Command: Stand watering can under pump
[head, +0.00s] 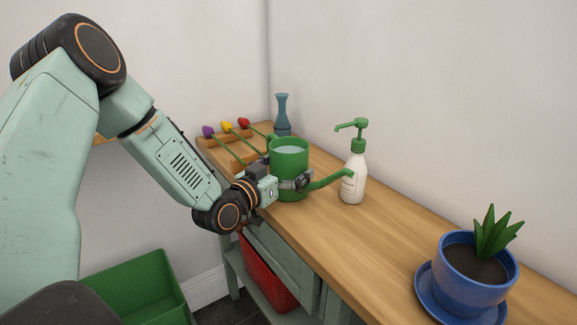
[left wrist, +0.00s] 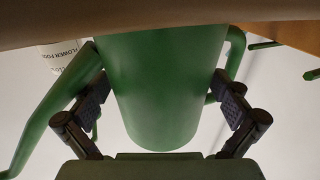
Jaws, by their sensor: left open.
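The green watering can (head: 290,160) is upright at the bench's front edge, with pale liquid inside. Its spout points right, passing in front of the white pump bottle (head: 352,180). The bottle's green nozzle points left; the can's mouth is left of it and lower. My left gripper (head: 284,185) is open at the can's near side. In the left wrist view, its fingers stand on both sides of the can (left wrist: 160,90); I cannot tell if they touch it. The bottle's label (left wrist: 64,56) reads "FLOWER FOOD" there. My right gripper is not in view.
A blue potted plant (head: 468,270) stands front right. Green (head: 135,285) and red (head: 265,275) bins are below. The bench between bottle and plant is clear.

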